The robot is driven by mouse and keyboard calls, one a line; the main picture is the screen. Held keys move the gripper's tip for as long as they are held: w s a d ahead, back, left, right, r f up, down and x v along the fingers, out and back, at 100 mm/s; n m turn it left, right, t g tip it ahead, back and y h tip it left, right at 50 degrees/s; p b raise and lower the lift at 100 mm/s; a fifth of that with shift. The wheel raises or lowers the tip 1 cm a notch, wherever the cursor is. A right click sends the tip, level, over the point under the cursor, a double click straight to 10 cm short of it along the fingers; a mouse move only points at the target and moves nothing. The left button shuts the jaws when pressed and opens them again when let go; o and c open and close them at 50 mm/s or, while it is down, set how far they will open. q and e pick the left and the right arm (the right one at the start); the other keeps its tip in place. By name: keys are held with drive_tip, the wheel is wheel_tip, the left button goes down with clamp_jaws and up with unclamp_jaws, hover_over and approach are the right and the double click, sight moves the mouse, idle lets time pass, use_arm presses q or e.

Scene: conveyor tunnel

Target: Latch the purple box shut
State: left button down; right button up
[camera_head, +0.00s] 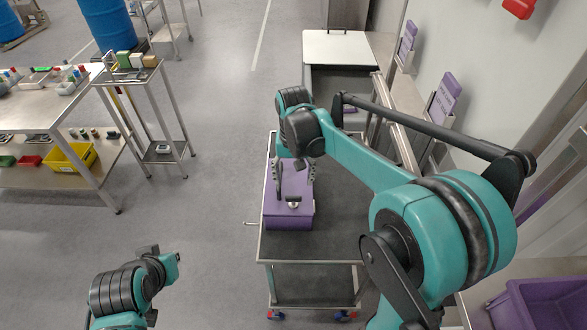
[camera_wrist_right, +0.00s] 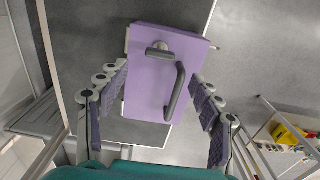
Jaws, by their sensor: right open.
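The purple box (camera_head: 288,218) stands on the dark top of a metal cart. The right wrist view shows its purple top face (camera_wrist_right: 145,85), with a dark curved handle (camera_wrist_right: 175,95) and a small grey T-shaped latch knob (camera_wrist_right: 158,49) near one end. The lid looks closed; whether the latch is engaged cannot be told. My right gripper (camera_head: 297,182) is open above the box, its fingers spread to either side of it in the right wrist view and holding nothing. My left gripper (camera_head: 166,264) is low at the left, away from the cart; its fingers are unclear.
The cart (camera_head: 340,243) has free room right of the box. A white-topped table (camera_head: 338,48) stands behind it. A purple bin (camera_head: 535,305) is at lower right. A small stand (camera_head: 150,115) and a workbench with a yellow bin (camera_head: 72,158) stand at left; floor between is clear.

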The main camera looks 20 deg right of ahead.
drive_tip(key=shift+r, duration=1.9)
